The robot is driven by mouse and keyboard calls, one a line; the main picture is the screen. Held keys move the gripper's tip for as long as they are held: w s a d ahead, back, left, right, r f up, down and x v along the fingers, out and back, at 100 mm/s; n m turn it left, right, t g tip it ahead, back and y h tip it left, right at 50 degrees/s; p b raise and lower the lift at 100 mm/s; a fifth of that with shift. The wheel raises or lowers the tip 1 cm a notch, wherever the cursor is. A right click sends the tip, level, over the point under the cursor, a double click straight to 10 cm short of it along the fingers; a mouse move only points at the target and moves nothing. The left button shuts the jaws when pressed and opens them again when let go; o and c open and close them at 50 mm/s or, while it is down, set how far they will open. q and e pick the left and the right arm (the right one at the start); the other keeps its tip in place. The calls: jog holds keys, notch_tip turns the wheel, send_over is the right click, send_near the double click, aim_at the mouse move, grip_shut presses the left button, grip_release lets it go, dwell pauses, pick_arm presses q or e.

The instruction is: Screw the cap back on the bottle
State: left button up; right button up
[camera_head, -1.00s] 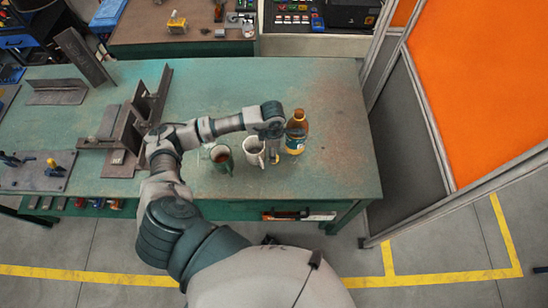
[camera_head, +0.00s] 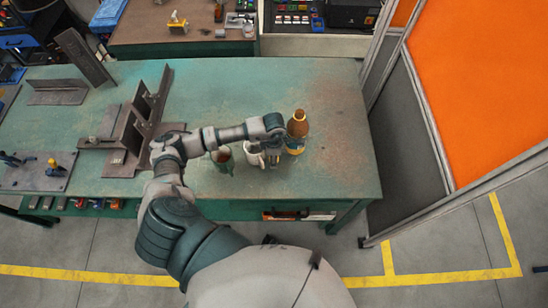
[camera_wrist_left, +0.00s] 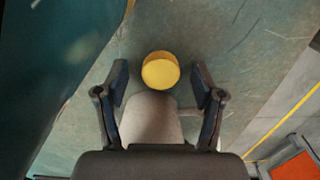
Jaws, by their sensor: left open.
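The brown bottle (camera_head: 297,130) stands upright on the green bench, with an orange-brown top and a pale and blue label low down. In the head view, my left gripper (camera_head: 273,160) is just left of the bottle, mostly hidden by its own wrist. In the left wrist view, my left gripper (camera_wrist_left: 160,82) is open. A round yellow piece (camera_wrist_left: 160,71), which looks like the cap, shows between its fingers without visible contact. I cannot tell what bears it. My right gripper is not in view.
Rusty steel brackets (camera_head: 133,128) lie farther left. The bench (camera_head: 335,120) is clear right of the bottle.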

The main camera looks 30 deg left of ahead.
pick_arm(q)
jog(key=shift+c, duration=0.2)
jog(key=c, duration=0.7)
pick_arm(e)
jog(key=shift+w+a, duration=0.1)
pick_arm(q)
jog(key=shift+r, duration=0.1)
jog(key=shift+r, duration=0.5)
notch_tip(320, 180, up, 2)
jog(key=shift+w+r, duration=0.1)
jog(key=s+d, duration=0.2)
jog(key=s, duration=0.2)
jog(key=s+d+r+b, duration=0.1)
jog(key=s+d, duration=0.2)
jog(key=s, duration=0.2)
jog(key=s+d, duration=0.3)
jog(key=s, duration=0.1)
jog(key=shift+s+r, duration=0.15)
jog(key=shift+r, duration=0.15)
jog(key=shift+s+d, duration=0.15)
jog(key=shift+s, duration=0.15)
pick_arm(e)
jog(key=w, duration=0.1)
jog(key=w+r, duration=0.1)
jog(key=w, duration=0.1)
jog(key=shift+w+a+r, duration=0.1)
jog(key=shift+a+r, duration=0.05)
